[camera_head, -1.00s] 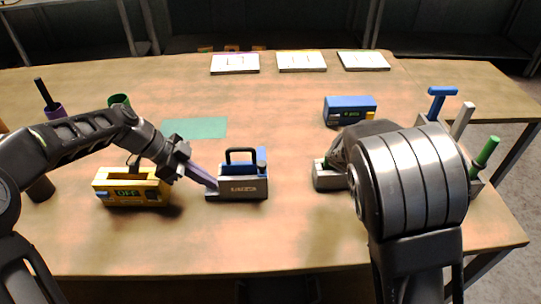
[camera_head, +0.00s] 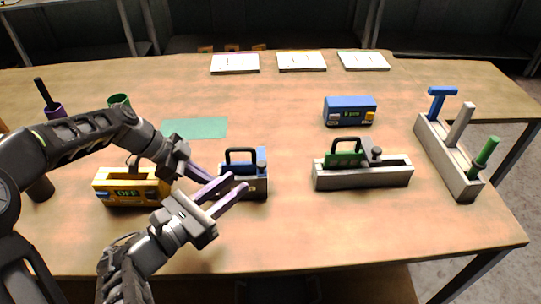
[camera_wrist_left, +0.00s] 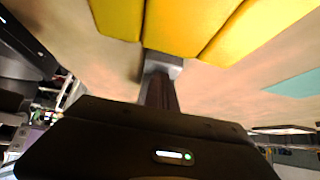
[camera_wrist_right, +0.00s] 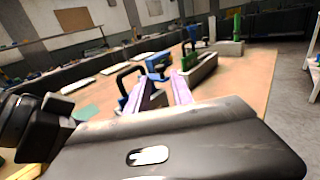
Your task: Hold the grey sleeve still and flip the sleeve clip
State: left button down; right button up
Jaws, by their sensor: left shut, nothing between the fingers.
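A small grey block (camera_head: 257,187), which looks like the grey sleeve, stands mid-table with a blue part and a black loop handle (camera_head: 241,152) at its top. Which part is the clip I cannot tell. My left gripper (camera_head: 209,179) is shut and empty at the block's left side; contact is hidden. My right gripper (camera_head: 240,189) is open, its two purple fingers apart, in front of the block and overlapping its left part in the head view. The fingers also show in the right wrist view (camera_wrist_right: 165,92), with the black handle beyond them.
A yellow box (camera_head: 131,196) reading OFF stands left. A blue box (camera_head: 349,106), a rack (camera_head: 448,160) of coloured handles and a green mat (camera_head: 195,128) stand further out. The front right table is clear.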

aim_at(261, 157)
dwell(0.3)
jog(key=x, duration=1.2)
jog(key=shift+f, duration=0.1)
grip_shut()
jog(key=shift+d, duration=0.1)
dwell(1.1)
